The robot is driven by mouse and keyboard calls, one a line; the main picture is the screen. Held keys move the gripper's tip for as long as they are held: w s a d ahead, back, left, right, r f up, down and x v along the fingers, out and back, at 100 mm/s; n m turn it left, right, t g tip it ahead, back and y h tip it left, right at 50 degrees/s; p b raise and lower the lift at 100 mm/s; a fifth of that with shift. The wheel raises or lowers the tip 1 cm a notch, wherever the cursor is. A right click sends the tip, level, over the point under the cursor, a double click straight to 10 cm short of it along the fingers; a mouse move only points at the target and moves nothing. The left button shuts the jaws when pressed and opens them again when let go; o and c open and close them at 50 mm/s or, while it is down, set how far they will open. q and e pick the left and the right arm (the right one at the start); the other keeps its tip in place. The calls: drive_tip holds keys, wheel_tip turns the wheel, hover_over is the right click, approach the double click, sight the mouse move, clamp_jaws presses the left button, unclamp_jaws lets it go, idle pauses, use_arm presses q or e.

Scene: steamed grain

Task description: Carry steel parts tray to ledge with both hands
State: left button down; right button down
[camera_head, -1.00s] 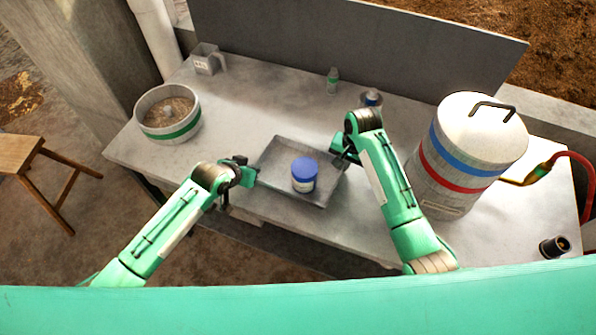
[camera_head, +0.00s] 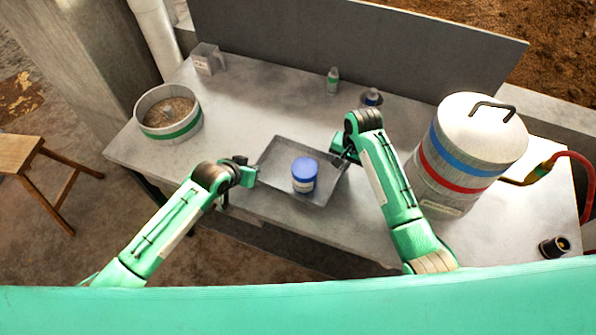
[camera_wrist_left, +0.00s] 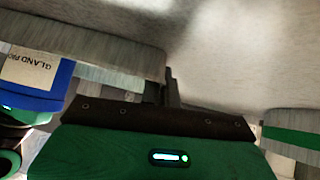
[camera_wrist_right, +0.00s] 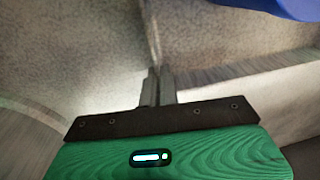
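The grey steel parts tray (camera_head: 272,174) is at the table's front edge in the middle of the head view. A blue-lidded jar (camera_head: 304,175) stands in it; part of it shows in the left wrist view (camera_wrist_left: 35,75). My left gripper (camera_head: 255,176) is at the tray's left side. In the left wrist view its fingers (camera_wrist_left: 171,90) are close together at the end of the tray wall (camera_wrist_left: 100,50). My right gripper (camera_head: 341,160) is at the tray's right side. In the right wrist view its fingers (camera_wrist_right: 156,86) are nearly together on the tray's wall.
A large striped steel drum (camera_head: 465,150) stands close right of my right arm. A round grain-filled pan (camera_head: 168,115) is at the left. A cup (camera_head: 208,60), a small bottle (camera_head: 332,80) and a small jar (camera_head: 371,97) stand farther back. The table (camera_head: 250,110) behind the tray is clear.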

use_arm(q)
drive_tip(key=shift+r, duration=0.15)
use_arm(e)
drive_tip(key=shift+w+r, duration=0.1)
drive_tip(key=shift+r, duration=0.15)
